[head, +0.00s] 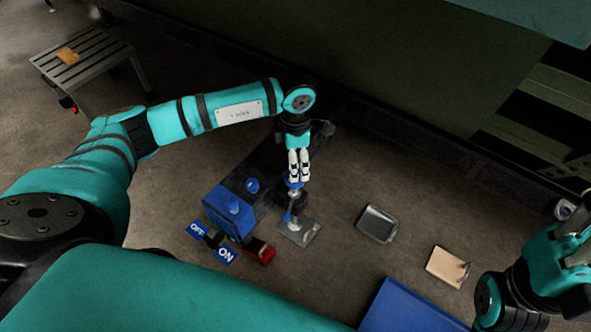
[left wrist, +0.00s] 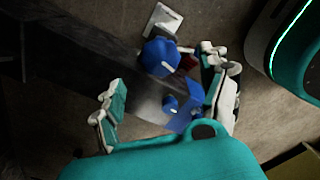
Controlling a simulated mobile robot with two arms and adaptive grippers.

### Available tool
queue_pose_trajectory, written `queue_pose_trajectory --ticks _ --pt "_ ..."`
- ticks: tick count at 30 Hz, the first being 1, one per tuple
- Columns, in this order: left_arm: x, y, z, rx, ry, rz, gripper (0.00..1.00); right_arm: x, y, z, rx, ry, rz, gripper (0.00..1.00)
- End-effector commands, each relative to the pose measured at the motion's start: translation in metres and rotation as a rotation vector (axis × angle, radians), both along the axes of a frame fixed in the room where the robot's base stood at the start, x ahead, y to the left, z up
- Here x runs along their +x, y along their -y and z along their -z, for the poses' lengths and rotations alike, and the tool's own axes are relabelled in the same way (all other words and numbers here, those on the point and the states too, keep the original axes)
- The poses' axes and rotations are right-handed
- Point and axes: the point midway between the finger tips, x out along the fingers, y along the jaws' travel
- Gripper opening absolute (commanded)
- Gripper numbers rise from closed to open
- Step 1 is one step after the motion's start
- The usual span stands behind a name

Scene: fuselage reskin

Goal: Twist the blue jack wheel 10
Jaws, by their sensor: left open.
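The blue jack wheel (head: 292,183) sits on top of a jack, just below my left gripper in the head view. My left gripper (head: 298,166) points down over it, and its white fingers partly hide it. In the left wrist view a faceted blue wheel (left wrist: 158,55) with a white mark shows beyond the fingertips. The two fingers of my left gripper (left wrist: 165,98) are wide apart with nothing gripped between them. The jack's metal plate (head: 298,233) lies on the floor.
A blue box (head: 228,212) with blue knobs stands left of the jack, with ON and OFF labels and a red part (head: 261,251). A metal tray (head: 378,223), a tan board (head: 447,267) and a blue panel (head: 405,308) lie right. A slatted stool (head: 85,56) stands upper left.

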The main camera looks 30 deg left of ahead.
Motion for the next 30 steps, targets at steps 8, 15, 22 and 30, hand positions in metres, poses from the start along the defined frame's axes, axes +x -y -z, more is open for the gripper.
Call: queue_pose_trajectory --ticks 8,15,22,30 --pt "0.0 0.0 -0.043 0.001 0.001 0.0 0.78 0.0 0.0 0.0 0.001 -0.001 0.0 0.0" --pt "0.0 0.0 -0.05 0.001 -0.001 0.001 0.78 0.0 0.0 0.0 0.001 -0.001 0.0 0.0" --pt "0.0 0.0 -0.05 0.001 -0.001 0.0 0.78 0.0 0.0 0.0 0.001 -0.001 0.0 0.0" --pt "-0.007 0.013 -0.046 -0.038 -0.02 0.014 0.78 0.0 0.0 0.0 0.001 -0.003 0.0 0.0"
